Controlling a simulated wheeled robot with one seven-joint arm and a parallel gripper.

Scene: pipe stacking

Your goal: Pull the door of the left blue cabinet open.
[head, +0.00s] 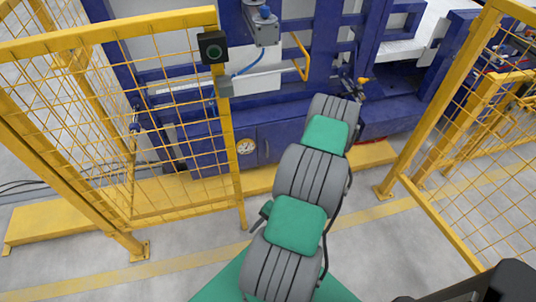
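The large blue machine frame fills the back of the head view, with low blue cabinet fronts (275,140) along its base. A round white gauge (246,147) sits on one front, left of my arm, beside a vertical seam. I cannot tell which panel is the left cabinet's door, and I see no clearly open door. My grey and green arm reaches from the bottom middle up towards the machine. Its far end hides part of the blue fronts. My gripper cannot be made out beyond it. Small dark parts with an orange tip (363,81) show there, unclear.
Yellow mesh fences stand at left (170,120) and right (455,100). A yellow floor beam (260,181) runs before the machine. Grey floor is free between the fences, around my arm.

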